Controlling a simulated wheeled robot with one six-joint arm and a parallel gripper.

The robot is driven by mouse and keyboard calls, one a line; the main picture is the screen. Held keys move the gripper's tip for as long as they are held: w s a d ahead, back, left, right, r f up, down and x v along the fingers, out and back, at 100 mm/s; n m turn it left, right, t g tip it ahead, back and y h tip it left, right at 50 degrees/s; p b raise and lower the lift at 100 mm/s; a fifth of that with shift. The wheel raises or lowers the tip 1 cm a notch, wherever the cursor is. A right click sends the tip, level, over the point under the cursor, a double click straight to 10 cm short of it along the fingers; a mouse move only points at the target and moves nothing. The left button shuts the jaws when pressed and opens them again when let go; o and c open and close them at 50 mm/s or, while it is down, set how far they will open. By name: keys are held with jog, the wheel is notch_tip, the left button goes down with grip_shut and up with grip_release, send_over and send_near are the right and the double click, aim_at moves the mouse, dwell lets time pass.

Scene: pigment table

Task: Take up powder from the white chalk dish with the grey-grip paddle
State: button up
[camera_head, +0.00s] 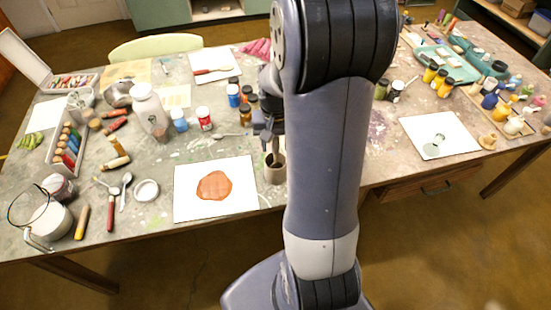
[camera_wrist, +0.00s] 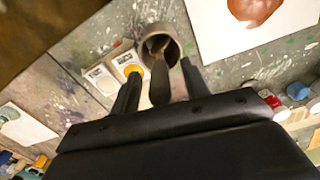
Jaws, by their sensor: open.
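A grey-grip paddle (camera_wrist: 160,84) stands in a round grey-brown cup (camera_wrist: 146,34), its grip pointing up toward the wrist camera. My gripper (camera_wrist: 160,70) is open, one finger on each side of the grip, with visible gaps. In the head view my gripper (camera_head: 268,130) is just above the cup (camera_head: 275,172), partly hidden by my arm. In the wrist view, a pale square holder with whitish contents (camera_wrist: 101,79), perhaps the white chalk dish, lies left of the cup. A similar one with yellow (camera_wrist: 130,67) is beside it. My arm seems to hide both in the head view.
A white sheet with a red-brown patch (camera_head: 190,207) lies left of the cup. Paint jars (camera_head: 205,118) stand behind it. Another white sheet (camera_head: 465,136) with a small glass item lies at right. A white ring-shaped dish (camera_head: 147,190) is at left.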

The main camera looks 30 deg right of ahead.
jog(key=shift+f, duration=0.25)
jog(key=shift+c, duration=0.4)
grip_shut()
